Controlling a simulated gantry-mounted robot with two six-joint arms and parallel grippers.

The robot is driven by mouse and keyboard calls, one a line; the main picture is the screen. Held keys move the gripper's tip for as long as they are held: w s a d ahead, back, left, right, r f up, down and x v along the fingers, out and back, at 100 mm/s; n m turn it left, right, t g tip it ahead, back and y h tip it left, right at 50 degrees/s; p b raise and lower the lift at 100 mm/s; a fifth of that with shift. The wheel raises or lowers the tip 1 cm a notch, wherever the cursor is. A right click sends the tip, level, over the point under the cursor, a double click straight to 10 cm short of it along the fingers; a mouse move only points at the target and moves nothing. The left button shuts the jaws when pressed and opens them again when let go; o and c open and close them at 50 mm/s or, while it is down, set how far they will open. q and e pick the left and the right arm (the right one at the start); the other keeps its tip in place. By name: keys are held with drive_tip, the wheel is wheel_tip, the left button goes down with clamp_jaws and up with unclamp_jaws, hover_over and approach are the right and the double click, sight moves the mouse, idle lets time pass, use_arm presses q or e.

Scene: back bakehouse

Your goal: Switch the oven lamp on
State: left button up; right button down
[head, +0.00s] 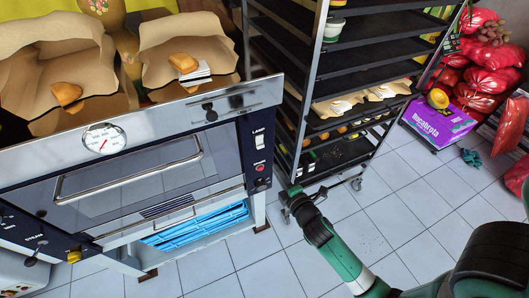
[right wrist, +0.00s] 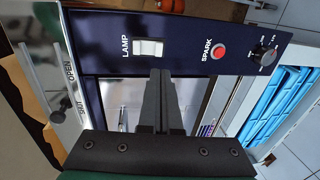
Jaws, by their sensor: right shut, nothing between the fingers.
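The oven (head: 185,165) has a dark control panel on its right front, where a white rocker switch (head: 259,141) sits under the word LAMP. The lamp switch shows larger in the right wrist view (right wrist: 149,48); which way it is pressed I cannot tell. My right gripper (head: 286,194) is shut and empty, to the lower right of the panel in the head view. In the right wrist view its fingertips (right wrist: 159,72) show just below the switch in the picture; whether they touch the panel I cannot tell. My left gripper is not in view.
A red SPARK button (right wrist: 218,52) and a black knob (right wrist: 264,54) share the panel. The oven door handle (head: 130,170) and a dial (head: 104,138) are to the left. A tray rack (head: 318,60) stands close on the right.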

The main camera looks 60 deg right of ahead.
drive_tip(key=x, duration=1.1)
drive_tip(key=shift+r, duration=0.1)
drive_tip(key=b, duration=0.3)
drive_tip(key=shift+w+d+t+h+b, duration=0.15)
drive_tip(key=shift+d+t+h+b, duration=0.15)
drive_tip(key=shift+b, duration=0.1)
drive_tip(key=b, duration=0.3)
approach(261, 147)
drive_tip(key=s+a+f, duration=0.4)
drive_tip(key=s, duration=0.1)
drive_tip(key=shift+r, duration=0.2)
